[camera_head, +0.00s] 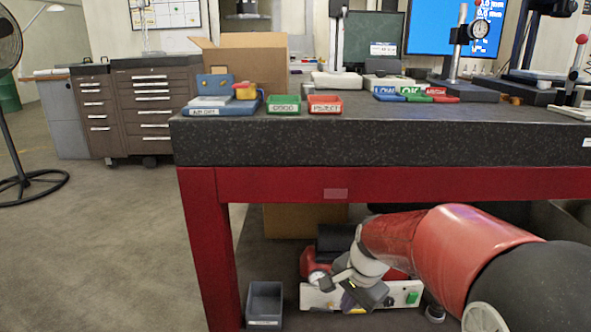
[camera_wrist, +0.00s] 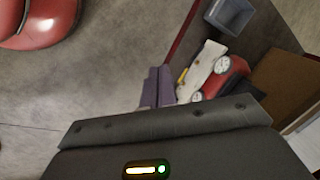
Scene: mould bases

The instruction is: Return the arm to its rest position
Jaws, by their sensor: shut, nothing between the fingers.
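My gripper (camera_head: 350,288) hangs low at the end of my red arm, in front of the space under the table in the head view. In the wrist view my gripper (camera_wrist: 158,74) shows as two grey-purple fingers side by side and touching, with nothing between them. My arm is bent down in front of the table's right half, and it hides part of a red machine (camera_head: 312,262) under the table. No object is held.
A dark stone-topped table (camera_head: 400,149) on a red frame stands ahead, with trays and gauges on top. Under it are the machine, a grey bin (camera_head: 264,303) and a cardboard box (camera_head: 290,222). A fan (camera_head: 10,45) stands far left. Floor at left is clear.

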